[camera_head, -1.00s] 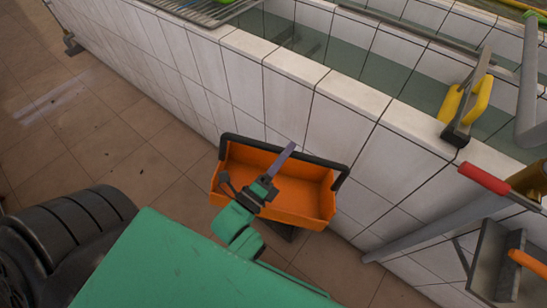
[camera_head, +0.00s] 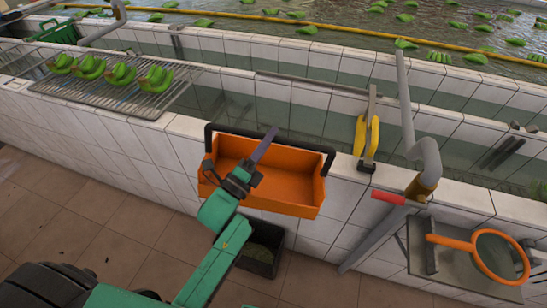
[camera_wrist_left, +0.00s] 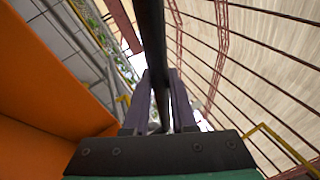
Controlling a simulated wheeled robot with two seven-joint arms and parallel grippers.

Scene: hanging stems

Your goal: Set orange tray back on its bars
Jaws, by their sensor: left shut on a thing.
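The orange tray (camera_head: 290,187) has a black handle bar along its far rim and hangs in front of the white tiled wall, its upper edge overlapping the wall top. My left gripper (camera_head: 263,148) reaches in over the tray, its purple fingers partly hiding it. In the left wrist view the fingers (camera_wrist_left: 160,95) are shut with a black bar of the tray between them, and the tray's orange side (camera_wrist_left: 50,90) fills the left. A metal bar rack (camera_head: 50,85) with green bananas lies on the wall at upper left. My right gripper is out of view.
A dark bin (camera_head: 262,255) stands on the floor below the tray. Right of the tray are a yellow-handled tool (camera_head: 367,135), a grey pipe (camera_head: 405,100) and an orange-ringed item (camera_head: 500,255) on a small shelf. Water with floating bananas lies behind.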

